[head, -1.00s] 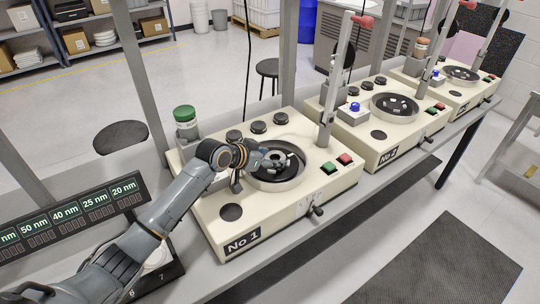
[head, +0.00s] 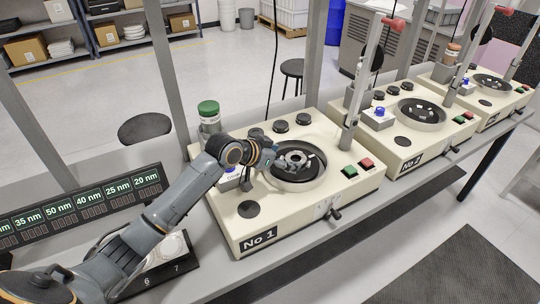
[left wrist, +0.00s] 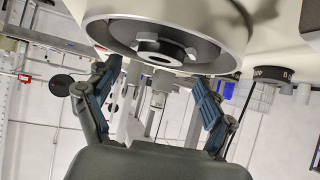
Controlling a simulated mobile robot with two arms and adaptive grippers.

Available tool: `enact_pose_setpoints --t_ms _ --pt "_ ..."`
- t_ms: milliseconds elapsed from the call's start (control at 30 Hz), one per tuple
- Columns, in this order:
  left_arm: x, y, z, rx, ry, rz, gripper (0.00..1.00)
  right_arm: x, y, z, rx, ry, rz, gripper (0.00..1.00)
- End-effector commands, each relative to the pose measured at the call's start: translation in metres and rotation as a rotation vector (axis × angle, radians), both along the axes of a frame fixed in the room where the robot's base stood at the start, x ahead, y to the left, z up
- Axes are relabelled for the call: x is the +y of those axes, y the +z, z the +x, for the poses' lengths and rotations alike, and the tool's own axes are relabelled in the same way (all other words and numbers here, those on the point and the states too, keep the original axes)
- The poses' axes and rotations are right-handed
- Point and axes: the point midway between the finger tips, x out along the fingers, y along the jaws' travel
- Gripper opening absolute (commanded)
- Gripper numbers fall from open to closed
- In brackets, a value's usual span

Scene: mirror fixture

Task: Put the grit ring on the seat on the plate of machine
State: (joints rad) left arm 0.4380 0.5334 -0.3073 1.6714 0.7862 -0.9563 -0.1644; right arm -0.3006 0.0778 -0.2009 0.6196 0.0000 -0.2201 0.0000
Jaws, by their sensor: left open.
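Machine No 1 (head: 258,222) stands nearest, with a dark round plate (head: 286,175) sunk in a metal bowl. A light grey ring (head: 294,158) with a dark centre lies on this plate. In the left wrist view the ring (left wrist: 182,40) shows around or beside a dark round hub (left wrist: 158,46); I cannot tell exactly how it sits. My left gripper (head: 277,159) is at the left side of the ring, low over the bowl. In the left wrist view its two blue-grey fingers (left wrist: 156,76) are spread apart with nothing between them. My right gripper is out of view.
Machine No 2 (head: 412,160) and a third machine stand to the right, each with an upright post. A green-capped jar (head: 208,117) stands behind my left forearm. A display rack (head: 85,205) with nm labels is at the left.

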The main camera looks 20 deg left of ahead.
Motion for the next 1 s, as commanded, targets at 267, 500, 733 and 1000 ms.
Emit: enact_pose_setpoints --t_ms 267,500,733,1000 --pt "0.022 0.031 -0.044 0.0 -0.001 0.004 0.83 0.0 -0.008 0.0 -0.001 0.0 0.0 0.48" --pt "0.031 0.046 -0.061 0.001 0.0 0.0 0.83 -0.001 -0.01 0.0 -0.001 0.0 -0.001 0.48" --pt "0.032 0.048 -0.062 0.001 -0.001 0.0 0.83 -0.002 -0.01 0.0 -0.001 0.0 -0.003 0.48" --pt "0.032 0.048 -0.062 0.0 -0.001 0.0 0.83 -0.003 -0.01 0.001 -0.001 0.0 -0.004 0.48"
